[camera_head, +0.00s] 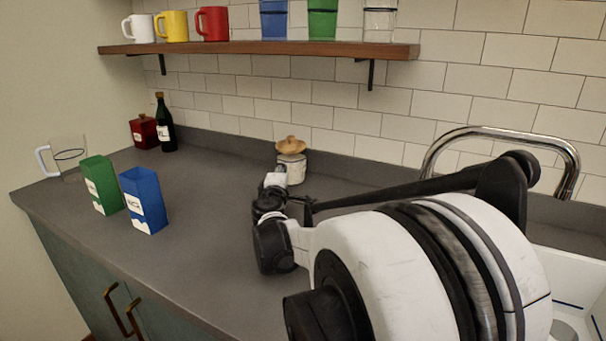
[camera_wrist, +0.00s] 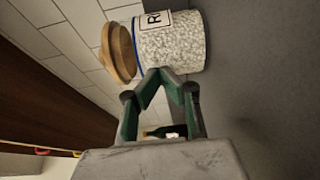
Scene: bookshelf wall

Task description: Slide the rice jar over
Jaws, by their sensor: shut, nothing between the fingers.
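The rice jar (camera_head: 296,167) is clear with a round wooden lid and stands on the grey counter near the back wall. In the wrist view the jar (camera_wrist: 172,45) lies sideways in the picture, full of white grains, with a partly cut-off label starting with "R". My gripper (camera_head: 275,180) is in front of the jar in the head view and hides part of it. In the wrist view my gripper (camera_wrist: 160,73) is shut and empty, its fingertips right at the jar's side. I cannot tell whether they touch it.
A green box (camera_head: 101,185) and a blue box (camera_head: 144,200) stand on the left counter, near a glass mug (camera_head: 70,158). A dark bottle (camera_head: 165,125) and red canister (camera_head: 143,132) stand behind. A wooden shelf (camera_head: 260,48) hangs above. Counter left of the jar is clear.

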